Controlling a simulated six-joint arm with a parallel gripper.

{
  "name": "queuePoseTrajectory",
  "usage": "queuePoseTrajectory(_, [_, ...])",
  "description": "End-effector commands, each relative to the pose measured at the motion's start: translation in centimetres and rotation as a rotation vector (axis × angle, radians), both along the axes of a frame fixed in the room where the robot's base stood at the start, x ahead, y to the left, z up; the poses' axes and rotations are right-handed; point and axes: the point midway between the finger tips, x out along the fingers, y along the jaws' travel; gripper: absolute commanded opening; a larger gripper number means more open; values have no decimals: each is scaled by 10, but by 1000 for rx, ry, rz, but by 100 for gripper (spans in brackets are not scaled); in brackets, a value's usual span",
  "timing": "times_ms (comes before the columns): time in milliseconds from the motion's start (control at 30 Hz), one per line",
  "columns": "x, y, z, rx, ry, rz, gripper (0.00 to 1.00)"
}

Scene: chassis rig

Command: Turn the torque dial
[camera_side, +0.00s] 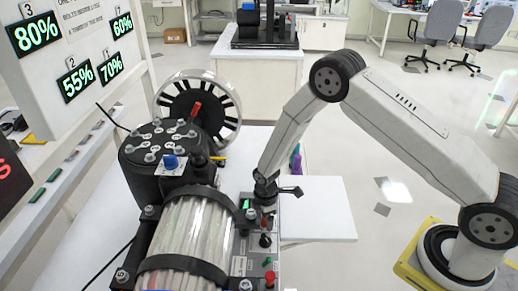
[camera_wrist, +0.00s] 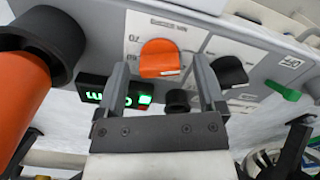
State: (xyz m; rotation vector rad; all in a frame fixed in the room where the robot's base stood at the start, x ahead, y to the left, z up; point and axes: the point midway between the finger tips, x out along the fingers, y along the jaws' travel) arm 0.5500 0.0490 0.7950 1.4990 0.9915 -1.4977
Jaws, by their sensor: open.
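In the wrist view an orange dial (camera_wrist: 158,55) sits on a white labelled plate of the grey panel, in line with the gap between my fingers. A black dial (camera_wrist: 229,72) is on the plate to its right, just past the right finger. The labels are too small to tell which is the torque dial. My gripper (camera_wrist: 160,66) is open, with a finger on each side of the orange dial's line and nothing between them. I cannot tell whether the fingers touch it. In the side view my gripper (camera_side: 267,196) is low over the panel beside the ribbed cylinder and hides part of the panel.
A lit green display (camera_wrist: 92,96) and a small black knob (camera_wrist: 178,100) are near the fingers. A green lever (camera_wrist: 283,91) is at the right, and a large orange cylinder (camera_wrist: 22,85) at the left.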

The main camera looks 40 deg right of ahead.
Motion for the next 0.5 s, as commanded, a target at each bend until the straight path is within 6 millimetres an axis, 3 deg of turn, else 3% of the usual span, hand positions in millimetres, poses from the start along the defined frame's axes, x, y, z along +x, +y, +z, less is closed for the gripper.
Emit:
queuePoseTrajectory(133, [0,0,0,0,0,0,88])
queuePoseTrajectory(167, [0,0,0,0,0,0,82])
queuePoseTrajectory(400, [0,0,0,0,0,0,6])
queuePoseTrajectory(433, [0,0,0,0,0,0,0])
queuePoseTrajectory(500, [0,0,0,0,0,0,0])
